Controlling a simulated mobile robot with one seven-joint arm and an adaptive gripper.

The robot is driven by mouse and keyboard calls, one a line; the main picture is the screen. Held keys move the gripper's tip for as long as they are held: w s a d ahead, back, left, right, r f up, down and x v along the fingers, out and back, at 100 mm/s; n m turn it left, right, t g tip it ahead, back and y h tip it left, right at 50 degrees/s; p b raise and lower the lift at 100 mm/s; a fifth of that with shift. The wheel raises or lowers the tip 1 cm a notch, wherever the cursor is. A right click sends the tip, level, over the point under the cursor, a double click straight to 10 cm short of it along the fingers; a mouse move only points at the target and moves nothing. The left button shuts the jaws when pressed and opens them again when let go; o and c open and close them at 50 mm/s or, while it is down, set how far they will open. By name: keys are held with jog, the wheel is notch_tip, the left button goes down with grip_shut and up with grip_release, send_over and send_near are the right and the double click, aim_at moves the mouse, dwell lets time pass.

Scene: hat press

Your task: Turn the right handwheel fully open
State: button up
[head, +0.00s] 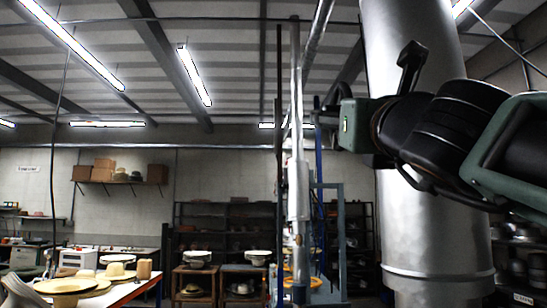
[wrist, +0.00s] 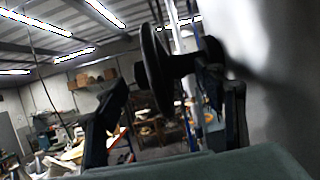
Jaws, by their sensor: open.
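A dark round handwheel (wrist: 152,70) shows in the wrist view, nearly edge-on, with a thick dark hub and shaft running right from it. It is the only handwheel I can make out. My gripper (wrist: 178,88) is open, one finger on each side in the picture, with the wheel and hub between or beyond them. Nothing is clearly clamped, and I cannot tell whether a finger touches the rim.
The large grey metal cylinder (head: 432,235) stands upright close to my arm. A thin vertical pipe (head: 297,180) stands to its left. A table with hats (head: 125,291) is at the lower left, with dark shelves (head: 225,220) at the back.

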jog(key=shift+x, duration=2.1)
jog(key=shift+p, duration=0.35)
jog(key=c, duration=1.2)
